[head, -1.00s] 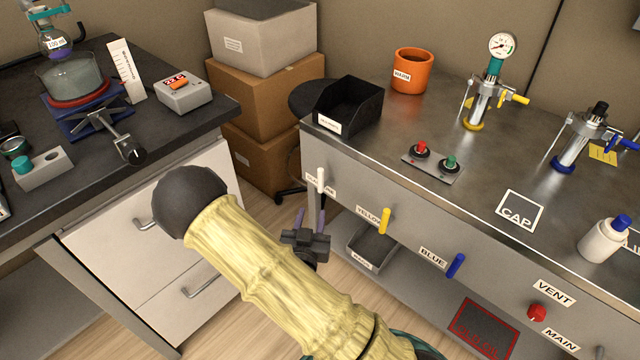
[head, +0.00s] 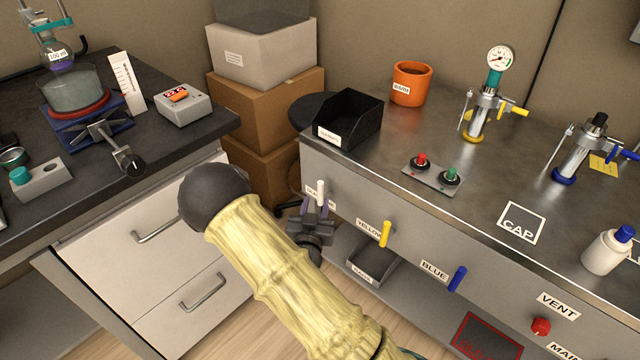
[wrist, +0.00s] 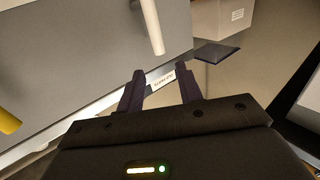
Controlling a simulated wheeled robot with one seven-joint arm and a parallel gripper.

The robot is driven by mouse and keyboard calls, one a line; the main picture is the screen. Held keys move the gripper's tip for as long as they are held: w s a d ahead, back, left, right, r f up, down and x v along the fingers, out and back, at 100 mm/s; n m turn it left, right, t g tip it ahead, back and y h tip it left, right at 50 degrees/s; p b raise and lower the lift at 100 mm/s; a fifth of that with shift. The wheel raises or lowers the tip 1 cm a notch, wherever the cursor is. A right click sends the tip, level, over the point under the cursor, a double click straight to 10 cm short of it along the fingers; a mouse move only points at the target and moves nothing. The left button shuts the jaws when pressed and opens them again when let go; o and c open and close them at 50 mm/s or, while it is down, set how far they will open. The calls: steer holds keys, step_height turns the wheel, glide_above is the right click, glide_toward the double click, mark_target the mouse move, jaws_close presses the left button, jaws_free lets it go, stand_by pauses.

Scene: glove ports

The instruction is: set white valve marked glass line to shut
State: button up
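The white valve handle (head: 320,190) stands upright on the grey bench front, at the left end of the row of valves. The label beside it is partly covered by my gripper, and I cannot read it. The handle also shows at the top of the wrist view (wrist: 152,25), beyond my fingertips. My gripper (head: 318,206) is just below the handle in the head view. In the wrist view my gripper (wrist: 160,72) has its two dark fingers spread apart with nothing held between them.
A yellow handle (head: 385,233) and a blue handle (head: 457,279) stand to the right on the same front. A red vent knob (head: 541,326) is further right. A black bin (head: 350,120) sits above on the bench top. Drawers (head: 150,260) stand at left.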

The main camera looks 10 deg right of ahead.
mark_target(321, 185)
steer(key=b+x, duration=0.1)
steer(key=x, duration=0.8)
steer(key=shift+d+f, duration=0.1)
jaws_close()
